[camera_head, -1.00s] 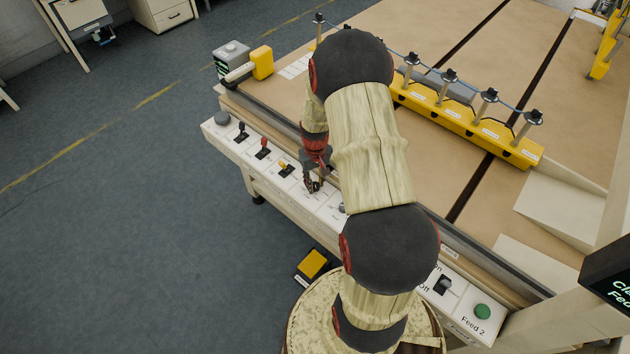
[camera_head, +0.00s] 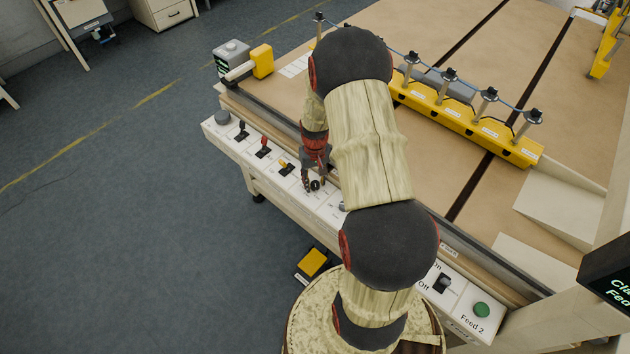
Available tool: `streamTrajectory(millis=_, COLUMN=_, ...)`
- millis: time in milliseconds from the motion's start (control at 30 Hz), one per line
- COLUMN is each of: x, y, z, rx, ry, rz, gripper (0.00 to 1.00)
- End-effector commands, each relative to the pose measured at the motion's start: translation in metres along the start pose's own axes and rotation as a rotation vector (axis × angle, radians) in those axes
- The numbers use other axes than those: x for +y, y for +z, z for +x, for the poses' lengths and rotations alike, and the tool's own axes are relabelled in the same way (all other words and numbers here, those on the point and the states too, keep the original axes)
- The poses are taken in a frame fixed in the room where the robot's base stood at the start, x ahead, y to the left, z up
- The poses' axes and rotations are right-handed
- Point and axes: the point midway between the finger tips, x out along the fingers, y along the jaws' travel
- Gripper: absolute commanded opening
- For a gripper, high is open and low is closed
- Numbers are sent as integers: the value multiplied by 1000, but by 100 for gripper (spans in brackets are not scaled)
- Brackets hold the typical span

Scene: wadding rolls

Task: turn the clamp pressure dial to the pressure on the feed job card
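My gripper (camera_head: 311,184) hangs at the white control panel (camera_head: 330,212) along the table's front edge. A small round black knob (camera_head: 315,185), which looks like the dial, sits between or right beside the fingertips. The fingers look spread, but they are small, and I cannot tell whether they touch the knob. The dial's scale and pointer are too small to read. I cannot make out a feed job card; white papers (camera_head: 297,66) lie at the back left of the table, partly behind my arm.
Left of the gripper, the panel carries a yellow lever (camera_head: 285,168), a red lever (camera_head: 263,151) and a black lever (camera_head: 242,132). A black switch (camera_head: 443,283) and green button (camera_head: 482,311) are at the right. A yellow clamp bar (camera_head: 470,122) crosses the table.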

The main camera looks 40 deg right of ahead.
Motion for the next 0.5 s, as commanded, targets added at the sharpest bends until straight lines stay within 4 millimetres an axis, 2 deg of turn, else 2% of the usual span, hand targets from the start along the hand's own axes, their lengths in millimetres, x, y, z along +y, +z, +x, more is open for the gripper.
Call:
streamTrajectory(millis=100, x=0, y=0, z=0, rx=0, ry=0, rz=0, gripper=43)
streamTrajectory(millis=367, x=0, y=0, z=0, rx=0, ry=0, rz=0, gripper=43)
streamTrajectory(millis=500, x=0, y=-1, z=-7, rx=2, ry=0, rz=0, gripper=43)
